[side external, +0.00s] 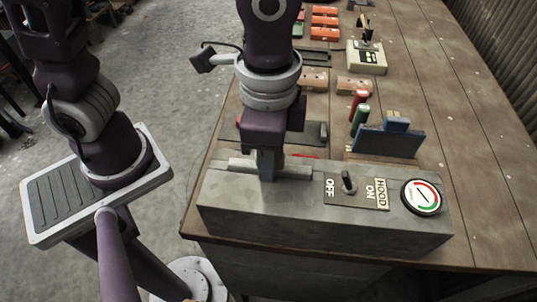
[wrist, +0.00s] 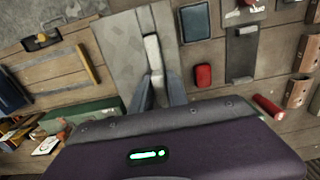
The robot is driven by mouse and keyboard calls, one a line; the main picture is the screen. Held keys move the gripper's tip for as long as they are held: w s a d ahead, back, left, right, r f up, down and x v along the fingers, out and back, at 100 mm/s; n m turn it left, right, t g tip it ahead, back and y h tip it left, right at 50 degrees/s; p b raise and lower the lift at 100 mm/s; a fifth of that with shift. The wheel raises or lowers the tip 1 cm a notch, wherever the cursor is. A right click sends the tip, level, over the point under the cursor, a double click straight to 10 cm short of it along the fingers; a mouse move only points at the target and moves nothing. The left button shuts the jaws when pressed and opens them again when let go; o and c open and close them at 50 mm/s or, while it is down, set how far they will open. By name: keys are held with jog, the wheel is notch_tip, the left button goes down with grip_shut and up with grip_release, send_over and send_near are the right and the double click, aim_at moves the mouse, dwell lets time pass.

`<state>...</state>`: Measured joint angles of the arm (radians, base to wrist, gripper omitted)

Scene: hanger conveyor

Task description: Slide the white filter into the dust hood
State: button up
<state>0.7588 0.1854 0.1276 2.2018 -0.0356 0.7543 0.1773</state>
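The dust hood (side external: 310,215) is a long grey box at the front of the bench in the side view, with a toggle switch marked OFF and HOOD ON. My gripper (side external: 268,176) points down at the hood's left top, beside a raised grey ledge (side external: 236,168). In the wrist view my gripper's fingers (wrist: 157,84) flank the near end of a narrow off-white piece (wrist: 152,50), perhaps the white filter. It lies over a pale grey panel (wrist: 117,52). I cannot tell whether the fingers grip it. No white filter shows clearly in the side view.
A round gauge (side external: 422,197) sits at the hood's right end. Behind the hood are a blue panel (side external: 388,142), a red cylinder (side external: 358,104), a green cylinder (side external: 360,121) and a dark tray (side external: 311,131). The bench's right side is mostly clear.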

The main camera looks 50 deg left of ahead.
jog(key=o, duration=0.4)
jog(key=shift+o, duration=0.2)
jog(key=shift+r, duration=3)
jog(key=s+a+r+n+t, duration=0.2)
jog(key=a+n, duration=0.2)
jog(key=a, duration=0.4)
jog(key=s+a+r+n+t, duration=0.2)
jog(key=a+n+t, duration=0.1)
jog(key=a+n, duration=0.2)
jog(key=a, duration=0.2)
jog(key=shift+s+a+r+t, duration=0.3)
jog(key=shift+s+a+r, duration=0.05)
jog(key=shift+a+r, duration=0.05)
